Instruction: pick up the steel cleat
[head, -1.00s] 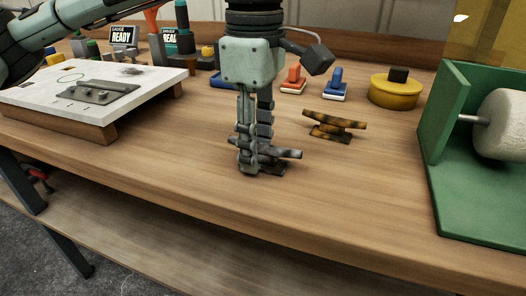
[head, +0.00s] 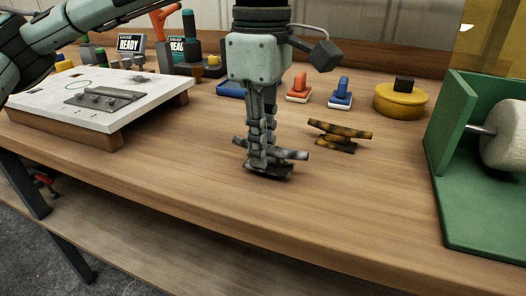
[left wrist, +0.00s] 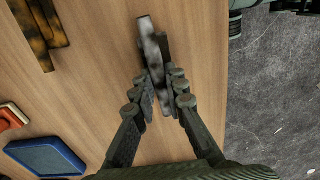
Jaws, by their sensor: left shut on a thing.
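The grey, dark-mottled steel cleat (head: 286,154) is on the wooden bench in the head view, partly hidden by my left gripper (head: 258,165). It also shows in the left wrist view (left wrist: 150,45), long and narrow, between the fingers. My left gripper (left wrist: 167,100) points down and is shut on the cleat's middle, with a finger on each side. The cleat's base looks to be at the bench top; I cannot tell whether it touches. My right gripper is not in view.
A brown-and-yellow mottled cleat (head: 340,131) lies just right. Behind are orange (head: 299,90) and blue (head: 340,94) handled blocks and a yellow round tin (head: 400,99). A green stand with a roller (head: 457,140) is at right, a white board (head: 60,105) at left. The bench front is clear.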

